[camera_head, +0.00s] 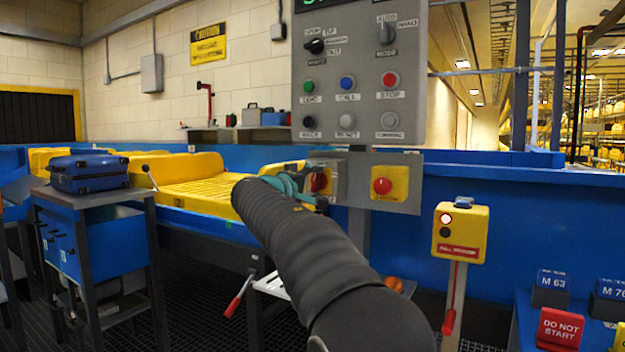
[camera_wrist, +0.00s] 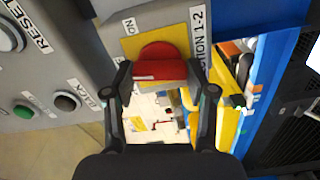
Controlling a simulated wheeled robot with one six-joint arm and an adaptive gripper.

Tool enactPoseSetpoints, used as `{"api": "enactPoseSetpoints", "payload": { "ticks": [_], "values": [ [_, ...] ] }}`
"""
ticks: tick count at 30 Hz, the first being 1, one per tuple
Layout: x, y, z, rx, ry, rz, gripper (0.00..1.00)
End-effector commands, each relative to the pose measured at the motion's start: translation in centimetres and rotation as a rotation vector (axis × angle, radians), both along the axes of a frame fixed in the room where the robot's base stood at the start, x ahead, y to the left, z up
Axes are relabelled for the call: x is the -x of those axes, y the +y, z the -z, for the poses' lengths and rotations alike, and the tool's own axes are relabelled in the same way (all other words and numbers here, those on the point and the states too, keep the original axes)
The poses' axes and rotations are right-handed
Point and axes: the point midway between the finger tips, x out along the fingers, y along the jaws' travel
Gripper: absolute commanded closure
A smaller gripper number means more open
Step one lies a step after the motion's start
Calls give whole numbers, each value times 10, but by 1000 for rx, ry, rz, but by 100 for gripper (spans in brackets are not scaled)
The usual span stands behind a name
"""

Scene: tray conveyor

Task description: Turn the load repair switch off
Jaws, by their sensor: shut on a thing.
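A red rotary knob (camera_wrist: 160,62) on a yellow plate fills the top middle of the wrist view. Labels reading "ON" and "...CTION 1-2" flank it, and no load repair label is legible. My gripper (camera_wrist: 162,76) is shut on this knob, one finger on each side. In the head view, my gripper (camera_head: 300,189) is at the small grey box (camera_head: 338,180) below the control panel and partly covers the red knob (camera_head: 319,182). The panel (camera_head: 358,70) above carries two black rotary selectors, left (camera_head: 315,46) and right (camera_head: 386,33); their small labels are hard to read.
A red push button (camera_head: 382,186) on a yellow plate sits just right of the gripper. Green, blue and red buttons line the panel above. A yellow pull-cord box (camera_head: 460,232) stands further right. The yellow conveyor tray (camera_head: 195,178) and a blue suitcase (camera_head: 88,173) are left.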

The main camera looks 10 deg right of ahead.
Motion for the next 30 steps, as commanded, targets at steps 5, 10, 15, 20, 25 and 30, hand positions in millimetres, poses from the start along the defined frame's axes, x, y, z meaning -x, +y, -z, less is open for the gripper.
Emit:
{"api": "enactPoseSetpoints", "payload": {
  "ticks": [5,10,15,20,25,30],
  "values": [
    [0,-1,-1,82,71,1,79],
    [0,-1,0,134,116,1,79],
    [0,-1,0,160,139,1,79],
    [0,-1,1,170,147,1,79],
    [0,-1,1,171,148,1,79],
    [0,-1,1,171,147,1,39]
  ]
}}
